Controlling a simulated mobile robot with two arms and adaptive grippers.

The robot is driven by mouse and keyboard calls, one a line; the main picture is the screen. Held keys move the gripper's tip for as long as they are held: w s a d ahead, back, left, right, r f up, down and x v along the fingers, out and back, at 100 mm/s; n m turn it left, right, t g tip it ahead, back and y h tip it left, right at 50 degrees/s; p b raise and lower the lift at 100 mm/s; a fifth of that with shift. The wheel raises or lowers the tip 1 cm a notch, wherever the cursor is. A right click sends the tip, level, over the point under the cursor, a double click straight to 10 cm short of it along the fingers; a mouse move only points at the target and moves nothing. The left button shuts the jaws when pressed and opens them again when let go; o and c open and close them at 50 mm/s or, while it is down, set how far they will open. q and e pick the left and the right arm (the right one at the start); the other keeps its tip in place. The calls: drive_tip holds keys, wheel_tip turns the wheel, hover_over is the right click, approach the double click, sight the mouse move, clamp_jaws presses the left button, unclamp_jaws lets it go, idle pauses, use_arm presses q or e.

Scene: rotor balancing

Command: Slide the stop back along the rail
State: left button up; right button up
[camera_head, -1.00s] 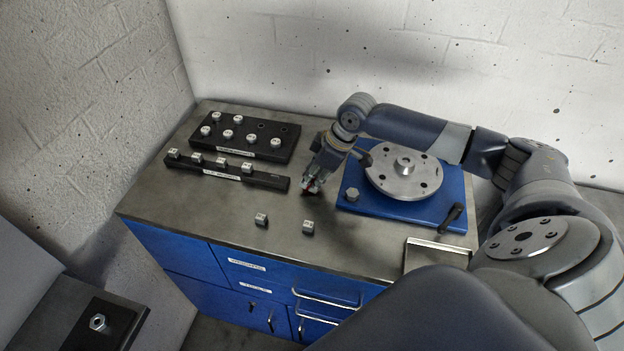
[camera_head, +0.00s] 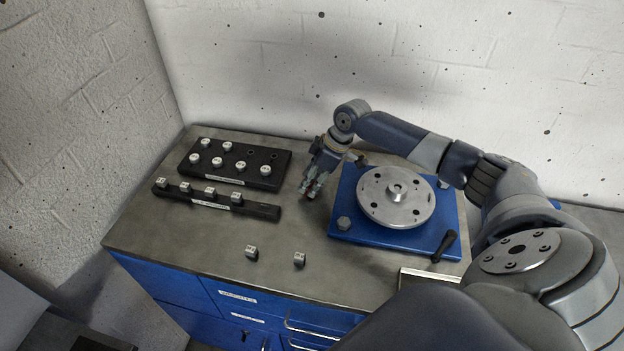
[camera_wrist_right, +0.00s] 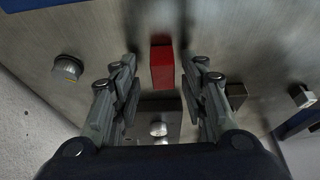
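A red block (camera_wrist_right: 162,67), which may be the stop, stands on the grey bench in the right wrist view. It is between and just beyond my right fingers, with gaps on both sides. My right gripper (camera_head: 311,191) is open, pointing down at the bench between the black weight block and the blue base plate; its fingers also show in the wrist view (camera_wrist_right: 163,75). In the head view the red block is not distinguishable. I cannot make out a rail under it. My left gripper is not in view.
The blue base plate (camera_head: 350,236) carries a round metal rotor (camera_head: 385,208) right of the gripper. The black weight block (camera_head: 280,160) and a black strip (camera_head: 262,210) with silver weights lie left. Two small metal cubes (camera_head: 251,251) (camera_head: 299,259) sit near the front edge.

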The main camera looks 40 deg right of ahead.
drive_tip(key=shift+s+r, duration=0.1)
drive_tip(key=shift+r, duration=0.1)
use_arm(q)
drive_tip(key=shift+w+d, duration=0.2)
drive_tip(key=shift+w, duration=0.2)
use_arm(e)
drive_tip(key=v, duration=1.1)
drive_tip(key=shift+r, duration=0.25)
drive_tip(key=shift+d, duration=0.1)
